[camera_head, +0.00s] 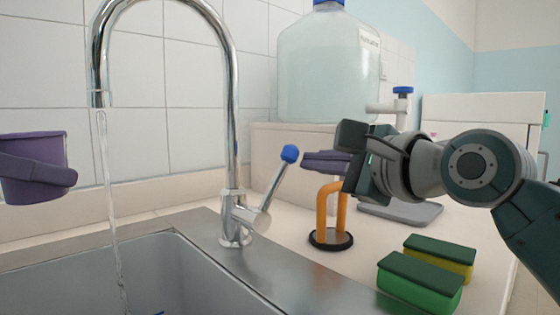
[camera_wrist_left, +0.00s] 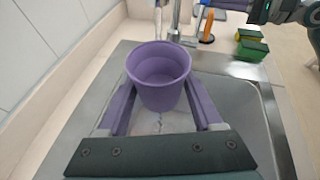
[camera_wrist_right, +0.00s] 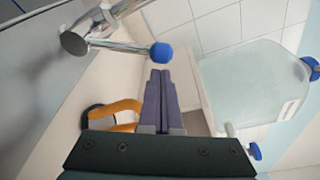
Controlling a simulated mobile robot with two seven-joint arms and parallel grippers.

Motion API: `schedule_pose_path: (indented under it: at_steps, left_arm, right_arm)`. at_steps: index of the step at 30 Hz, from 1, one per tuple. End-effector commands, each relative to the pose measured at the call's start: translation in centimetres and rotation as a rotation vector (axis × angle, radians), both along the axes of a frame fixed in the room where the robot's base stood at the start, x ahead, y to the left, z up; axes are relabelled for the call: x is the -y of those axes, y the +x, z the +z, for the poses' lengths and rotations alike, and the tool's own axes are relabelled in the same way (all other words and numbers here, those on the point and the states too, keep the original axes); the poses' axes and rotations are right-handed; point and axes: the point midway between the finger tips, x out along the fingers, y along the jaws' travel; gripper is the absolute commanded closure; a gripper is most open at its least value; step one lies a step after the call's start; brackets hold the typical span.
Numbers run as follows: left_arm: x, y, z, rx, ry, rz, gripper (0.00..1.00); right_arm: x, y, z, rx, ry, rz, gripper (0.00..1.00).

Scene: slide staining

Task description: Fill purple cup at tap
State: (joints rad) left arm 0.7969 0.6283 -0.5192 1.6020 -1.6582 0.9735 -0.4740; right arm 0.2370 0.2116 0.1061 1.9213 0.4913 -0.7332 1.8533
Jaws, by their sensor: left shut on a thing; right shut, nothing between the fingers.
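The purple cup (camera_head: 32,150) is at the left edge of the head view, upright and left of the water stream. My left gripper (camera_head: 38,172) is shut on it; the left wrist view shows the cup (camera_wrist_left: 160,75) between the two fingers. Its inside looks plain purple, with no water clearly visible. The chrome tap (camera_head: 232,120) runs, and a thin stream (camera_head: 108,180) falls into the sink, apart from the cup. The tap lever (camera_head: 270,185) with its blue knob (camera_head: 290,153) tilts right. My right gripper (camera_head: 306,160) is shut and empty, right of the knob.
The steel sink (camera_head: 205,275) lies below the tap. An orange hooked thing on a black round base (camera_head: 330,239) stands under my right gripper. Two green and yellow sponges (camera_head: 420,283) lie at the front right. A large clear bottle (camera_head: 325,70) stands behind on a ledge.

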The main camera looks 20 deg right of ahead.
Motion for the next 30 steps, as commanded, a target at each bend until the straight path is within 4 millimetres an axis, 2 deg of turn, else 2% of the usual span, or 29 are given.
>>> schedule_pose_path:
  at_steps: [11, 30]
  left_arm:
    - [0.0, 0.0, 0.0, 0.001, -0.001, 0.000, 0.93]
    - [0.0, 0.0, 0.0, 0.001, -0.001, 0.000, 0.93]
  right_arm:
    - [-0.1, 0.0, 0.1, 0.004, -0.008, 0.000, 1.00]
    - [-1.2, -0.4, 1.0, 0.051, -0.134, 0.001, 1.00]
